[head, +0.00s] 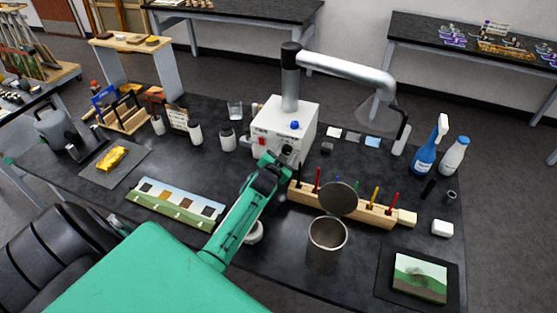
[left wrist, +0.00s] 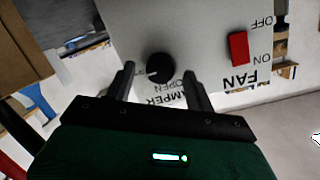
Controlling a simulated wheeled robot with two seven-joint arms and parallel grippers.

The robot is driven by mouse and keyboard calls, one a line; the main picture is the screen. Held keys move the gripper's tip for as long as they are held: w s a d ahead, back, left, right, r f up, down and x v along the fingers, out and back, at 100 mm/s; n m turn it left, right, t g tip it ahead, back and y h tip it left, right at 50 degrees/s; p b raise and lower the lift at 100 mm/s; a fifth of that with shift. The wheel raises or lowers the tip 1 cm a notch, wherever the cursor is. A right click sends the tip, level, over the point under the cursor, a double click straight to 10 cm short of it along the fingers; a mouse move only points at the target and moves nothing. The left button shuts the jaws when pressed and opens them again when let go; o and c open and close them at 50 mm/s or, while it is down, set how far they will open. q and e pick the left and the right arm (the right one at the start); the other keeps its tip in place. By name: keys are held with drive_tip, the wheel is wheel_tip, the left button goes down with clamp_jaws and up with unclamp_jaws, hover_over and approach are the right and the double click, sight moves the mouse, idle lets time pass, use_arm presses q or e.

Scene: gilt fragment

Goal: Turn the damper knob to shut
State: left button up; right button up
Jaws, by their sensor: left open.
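The damper knob (left wrist: 158,66) is a round black dial on the front of the white fan box (head: 285,117). In the left wrist view the lettering is upside down, with OPEN printed close by the knob. A white mark on the knob points to the left of that picture. My left gripper (left wrist: 159,74) is open, with one finger on each side of the knob and gaps showing; I cannot tell if the tips reach around it. In the head view my left gripper (head: 283,156) is at the box front and largely hides the knob. My right gripper is not in view.
A red fan switch (left wrist: 238,47) sits beside the knob on the same panel. A silver duct arm (head: 345,66) rises from the box. A wooden tool rack (head: 345,207) and a metal cup (head: 327,240) stand right of my arm. A painted strip (head: 176,203) lies left.

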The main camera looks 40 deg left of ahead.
use_arm(q)
drive_tip(key=b+v, duration=0.3)
drive_tip(key=v, duration=1)
drive_tip(key=shift+s, duration=0.25)
